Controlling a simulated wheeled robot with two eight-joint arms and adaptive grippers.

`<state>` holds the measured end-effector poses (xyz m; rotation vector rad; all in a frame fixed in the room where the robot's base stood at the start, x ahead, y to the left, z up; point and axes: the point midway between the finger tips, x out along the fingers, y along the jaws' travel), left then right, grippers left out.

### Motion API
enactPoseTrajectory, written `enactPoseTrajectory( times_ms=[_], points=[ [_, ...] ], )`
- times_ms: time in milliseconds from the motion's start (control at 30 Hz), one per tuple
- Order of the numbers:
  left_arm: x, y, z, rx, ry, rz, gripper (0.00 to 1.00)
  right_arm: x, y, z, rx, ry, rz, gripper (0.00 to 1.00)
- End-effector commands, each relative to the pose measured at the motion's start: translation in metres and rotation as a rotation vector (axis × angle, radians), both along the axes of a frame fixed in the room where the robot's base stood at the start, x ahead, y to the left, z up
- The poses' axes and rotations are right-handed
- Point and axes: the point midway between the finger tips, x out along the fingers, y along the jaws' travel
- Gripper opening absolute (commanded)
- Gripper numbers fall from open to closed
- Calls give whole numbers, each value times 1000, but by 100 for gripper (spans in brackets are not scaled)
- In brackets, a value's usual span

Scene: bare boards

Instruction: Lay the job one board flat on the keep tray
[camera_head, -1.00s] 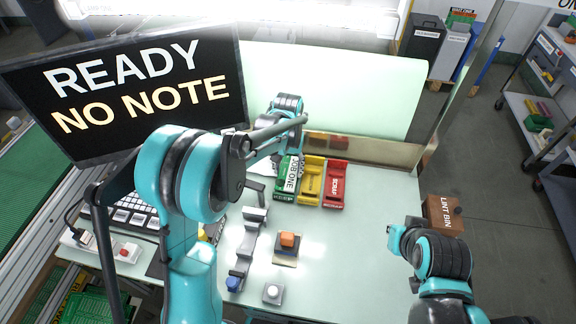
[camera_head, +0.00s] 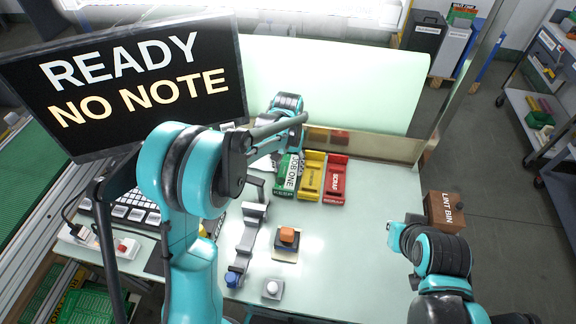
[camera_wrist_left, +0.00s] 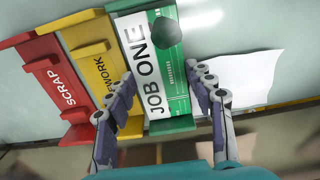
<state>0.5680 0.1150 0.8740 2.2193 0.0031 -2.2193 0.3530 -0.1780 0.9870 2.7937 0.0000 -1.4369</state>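The job one board (camera_head: 292,174) is green with a white strip reading JOB ONE. It lies lengthwise in the green keep tray (camera_head: 284,195), leftmost of three trays, and looks flat. In the left wrist view the board (camera_wrist_left: 150,70) lies between the fingers of my left gripper (camera_wrist_left: 162,78), with the tray's green front edge (camera_wrist_left: 172,126) below it. The fingers are spread, one at each side of the board, and do not look closed on it. A dark rounded shape covers part of the board there.
The yellow rework tray (camera_head: 312,180) and red scrap tray (camera_head: 335,182) stand right beside the keep tray. An orange block (camera_head: 287,236) on a small base is nearer. A brown lint bin (camera_head: 446,212) is at the right. A screen (camera_head: 130,85) reads READY NO NOTE. The bench's right front is clear.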

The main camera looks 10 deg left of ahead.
Motion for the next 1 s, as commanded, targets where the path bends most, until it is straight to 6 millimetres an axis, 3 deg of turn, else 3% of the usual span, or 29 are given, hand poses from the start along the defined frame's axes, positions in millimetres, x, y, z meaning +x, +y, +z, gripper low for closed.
enactPoseTrajectory(
  times_ms=[33, 67, 467, 1000],
  points=[
    [0, 0, 0, 0, 0, 0, 68, 0, 0, 0, 0, 0, 0, 0],
    [0, 0, 0, 0, 0, 0, 76, 0, 0, 0, 0, 0, 0, 0],
    [0, 0, 6, 0, 0, 0, 77, 0, 0, 0, 0, 0, 0, 0],
    [0, 0, 106, 0, 0, 0, 77, 0, 0, 0, 0, 0, 0, 0]
  ],
)
